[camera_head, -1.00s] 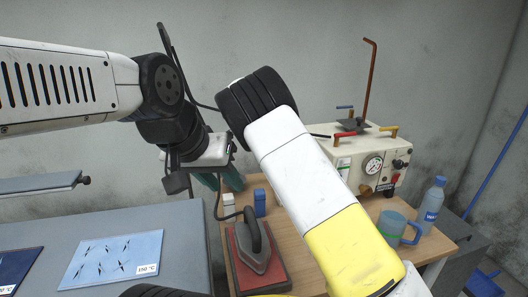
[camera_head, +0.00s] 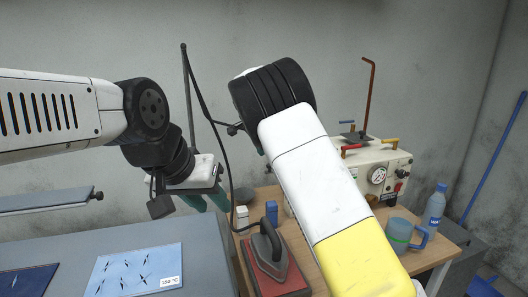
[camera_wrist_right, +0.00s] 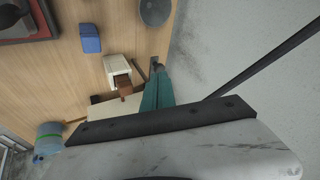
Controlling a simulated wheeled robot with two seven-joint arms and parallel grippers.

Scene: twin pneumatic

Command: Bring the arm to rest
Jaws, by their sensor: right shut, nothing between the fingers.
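My left gripper (camera_head: 206,202), with teal fingers, hangs above the back edge of the grey bench at the left. Its fingers look apart with nothing between them. My right arm (camera_head: 318,190), white, black and yellow, crosses the middle of the head view, and its gripper is mostly hidden there. In the right wrist view my right gripper (camera_wrist_right: 157,90) shows teal fingers shut and empty. It is near the wooden table's edge and the grey wall, with a white block with a brown part (camera_wrist_right: 119,76) beside it in the picture.
The wooden table carries an iron (camera_head: 270,244) on a red pad, a blue block (camera_head: 271,212), a machine with a gauge (camera_head: 376,175), a mug (camera_head: 400,236) and a bottle (camera_head: 434,208). The grey bench (camera_head: 60,255) holds blue sheets. A pole with a cable (camera_head: 186,85) stands behind my left arm.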

